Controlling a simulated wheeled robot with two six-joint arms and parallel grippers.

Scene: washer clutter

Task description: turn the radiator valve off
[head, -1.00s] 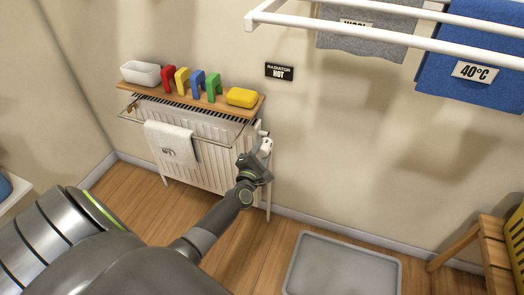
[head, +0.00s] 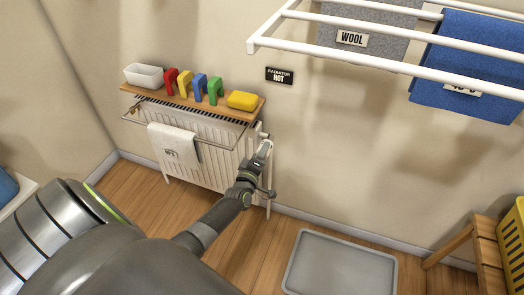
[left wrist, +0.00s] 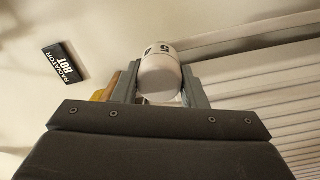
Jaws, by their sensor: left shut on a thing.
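The white radiator (head: 215,140) stands against the wall with a wooden shelf on top. Its valve knob is a white cylinder (left wrist: 160,76) with dark marks, seen in the left wrist view between the two grey fingers. My left gripper (head: 262,152) is at the radiator's right end, shut on the valve knob; in the left wrist view the fingers (left wrist: 160,92) touch both sides of it. In the head view the gripper mostly hides the knob. My right gripper is not in view.
The shelf (head: 215,107) holds a white bin (head: 144,76), coloured arches and a yellow block (head: 242,100). A towel (head: 174,143) hangs on the front rail. A drying rack (head: 390,62) overhangs the right; a grey tray (head: 338,264) lies on the floor. A "RADIATOR HOT" sign (head: 279,75) is on the wall.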

